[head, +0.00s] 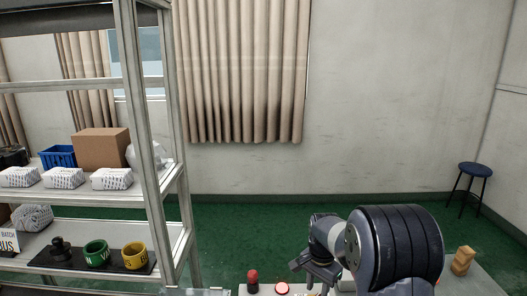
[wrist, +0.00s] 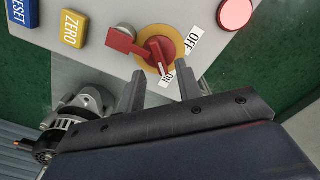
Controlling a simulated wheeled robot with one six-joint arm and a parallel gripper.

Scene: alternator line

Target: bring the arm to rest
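My gripper (wrist: 162,74) shows in the wrist view with its two dark fingers apart and nothing between them. Its fingertips point toward a red rotary switch (wrist: 157,52) on a yellow round plate, close to its ON label; whether they touch the panel I cannot tell. In the head view my gripper (head: 318,272) hangs low at the bottom centre, partly hidden by my own arm; its fingertips are hard to make out there.
An alternator (wrist: 75,122) lies left of my gripper. A metal shelf (head: 150,130) stands left; a stool (head: 473,172) stands far right.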

